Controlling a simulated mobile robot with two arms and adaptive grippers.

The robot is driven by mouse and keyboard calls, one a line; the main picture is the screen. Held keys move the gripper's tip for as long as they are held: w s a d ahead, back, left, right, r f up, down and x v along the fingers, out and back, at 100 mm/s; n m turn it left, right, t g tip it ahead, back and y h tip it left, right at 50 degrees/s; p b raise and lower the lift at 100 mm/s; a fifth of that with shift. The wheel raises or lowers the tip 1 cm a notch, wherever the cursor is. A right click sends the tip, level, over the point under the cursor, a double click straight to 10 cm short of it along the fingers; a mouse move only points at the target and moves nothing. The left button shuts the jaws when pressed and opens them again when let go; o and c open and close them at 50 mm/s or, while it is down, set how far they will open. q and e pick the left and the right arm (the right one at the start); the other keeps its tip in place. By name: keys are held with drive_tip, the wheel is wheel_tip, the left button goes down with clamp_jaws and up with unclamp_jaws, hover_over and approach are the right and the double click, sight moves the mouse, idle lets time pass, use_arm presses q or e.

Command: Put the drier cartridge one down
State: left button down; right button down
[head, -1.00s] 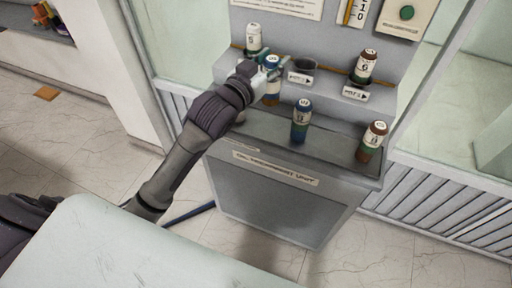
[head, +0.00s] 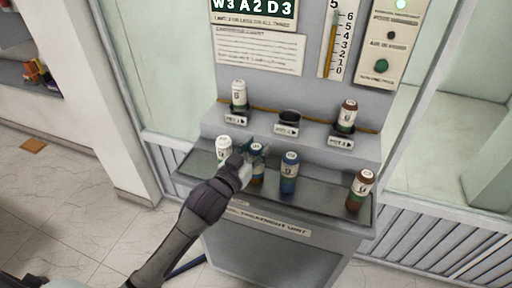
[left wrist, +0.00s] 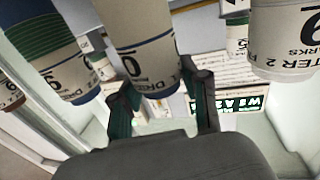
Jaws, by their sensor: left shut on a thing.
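My left gripper (head: 250,166) is shut on a blue-capped cartridge (head: 258,150), taken as drier cartridge one. It is upright at the lower ledge (head: 325,198) of the grey unit, between a white-capped cartridge (head: 224,149) and another blue-capped cartridge (head: 289,180). Whether its base touches the ledge is hidden by the gripper. In the left wrist view, the held cartridge (left wrist: 146,45), with a "DRIER" label, stands between the fingers (left wrist: 163,105). My right gripper is not in view.
The upper shelf has a white-capped cartridge (head: 239,98), an empty middle socket (head: 289,117) and a brown-capped cartridge (head: 346,116). A brown-capped cartridge (head: 361,188) stands at the ledge's right end. Neighbours flank the held cartridge closely; the ledge between the blue and brown ones is clear.

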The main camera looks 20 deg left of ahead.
use_arm(q)
drive_tip(key=shift+f, duration=0.1)
drive_tip(key=c, duration=0.6)
unclamp_jaws()
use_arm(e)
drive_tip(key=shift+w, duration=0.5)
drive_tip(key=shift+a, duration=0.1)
use_arm(q)
drive_tip(key=shift+s, duration=0.1)
drive_tip(key=b+v, duration=0.2)
drive_tip(key=v, duration=1)
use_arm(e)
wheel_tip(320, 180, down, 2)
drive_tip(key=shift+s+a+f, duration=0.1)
